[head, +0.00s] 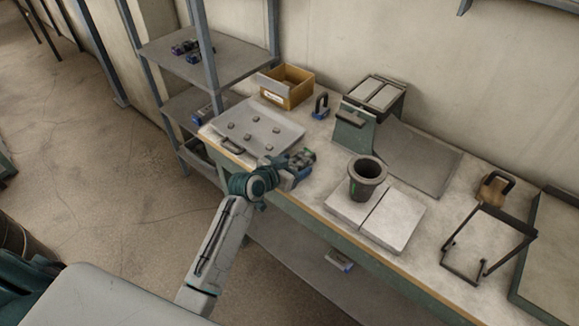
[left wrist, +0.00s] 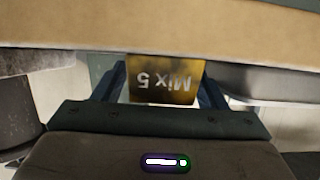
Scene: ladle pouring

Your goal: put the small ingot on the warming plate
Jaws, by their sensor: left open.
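Several small grey pieces lie spread on a flat grey tray (head: 283,139) at the left end of the bench; one such piece (head: 247,137), possibly a small ingot, is near its middle. My left gripper (head: 306,160) is open near the tray's right front corner, seemingly empty. In the left wrist view, a gold-coloured face marked "Mix 5" (left wrist: 163,80) shows upside down between the fingers; I cannot tell how far off it is. Pale square plates (head: 398,220) lie mid-bench, possibly the warming plate. A dark crucible (head: 367,172) stands on the left one. My right gripper is not seen.
A yellow-brown bin (head: 287,88) and a block with a black handle (head: 321,107) stand behind the tray. A green-sided rack (head: 353,132) is beyond the gripper. A black wire frame (head: 487,245) stands at the right. The grey sheet (head: 425,160) at the back is clear.

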